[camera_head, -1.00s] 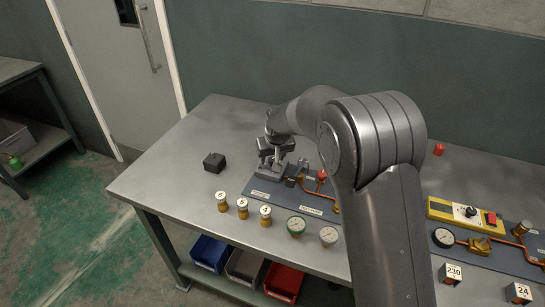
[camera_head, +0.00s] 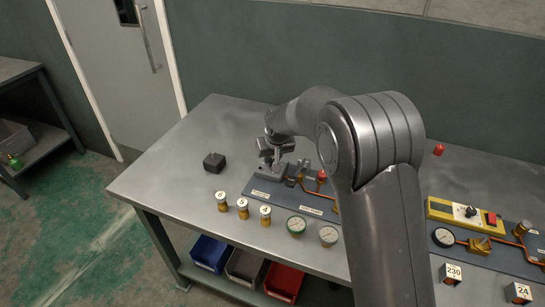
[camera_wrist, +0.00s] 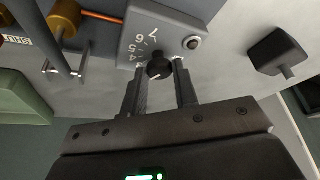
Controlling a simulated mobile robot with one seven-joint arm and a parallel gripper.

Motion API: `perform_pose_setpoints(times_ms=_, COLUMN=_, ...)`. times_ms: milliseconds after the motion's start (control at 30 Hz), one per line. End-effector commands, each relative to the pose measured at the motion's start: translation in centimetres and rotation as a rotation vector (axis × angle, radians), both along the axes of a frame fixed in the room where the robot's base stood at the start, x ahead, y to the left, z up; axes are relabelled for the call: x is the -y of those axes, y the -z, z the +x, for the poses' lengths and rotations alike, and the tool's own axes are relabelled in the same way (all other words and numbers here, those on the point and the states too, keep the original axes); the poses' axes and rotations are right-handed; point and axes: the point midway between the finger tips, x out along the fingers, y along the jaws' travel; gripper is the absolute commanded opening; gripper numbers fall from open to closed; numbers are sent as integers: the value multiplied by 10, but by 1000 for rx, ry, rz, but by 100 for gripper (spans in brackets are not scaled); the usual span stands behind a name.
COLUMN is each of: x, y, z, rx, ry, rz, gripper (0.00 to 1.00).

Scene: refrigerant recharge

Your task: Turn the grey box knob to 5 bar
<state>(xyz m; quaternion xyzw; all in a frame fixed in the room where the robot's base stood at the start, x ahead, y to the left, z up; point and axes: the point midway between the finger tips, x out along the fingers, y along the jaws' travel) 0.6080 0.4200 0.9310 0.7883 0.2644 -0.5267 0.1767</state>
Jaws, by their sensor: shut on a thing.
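The grey box (camera_wrist: 136,42) shows in the wrist view, with white numbers on its face and a small round button-like part at its corner. Its black knob (camera_wrist: 158,68) sits between the two fingertips of my gripper (camera_wrist: 160,65), which is shut on it. A small pale mark shows on the knob, but I cannot tell exactly which number it points to. In the head view my gripper (camera_head: 275,151) is over the box at the left end of the blue-grey panel (camera_head: 262,193); my gripper and arm partly hide the box there.
A dark block (camera_head: 214,162) stands left of my gripper. Numbered brass cylinders (camera_head: 243,209) and round gauges (camera_head: 296,226) line the table's front. A yellow unit (camera_head: 455,210) is at the right. The table's left end is mostly clear.

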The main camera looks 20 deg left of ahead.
Motion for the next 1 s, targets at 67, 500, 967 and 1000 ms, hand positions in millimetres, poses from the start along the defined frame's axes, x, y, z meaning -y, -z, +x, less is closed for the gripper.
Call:
perform_pose_setpoints(times_ms=67, x=-1, y=0, z=-1, rx=0, ry=14, rz=0, gripper=4)
perform_pose_setpoints(times_ms=500, x=-4, y=0, z=-2, rx=1, ry=288, rz=-2, gripper=4)
perform_pose_setpoints(times_ms=967, x=-7, y=0, z=-2, rx=1, ry=715, rz=-2, gripper=4)
perform_pose_setpoints(times_ms=1000, x=-8, y=0, z=-2, rx=1, ry=748, rz=-2, gripper=4)
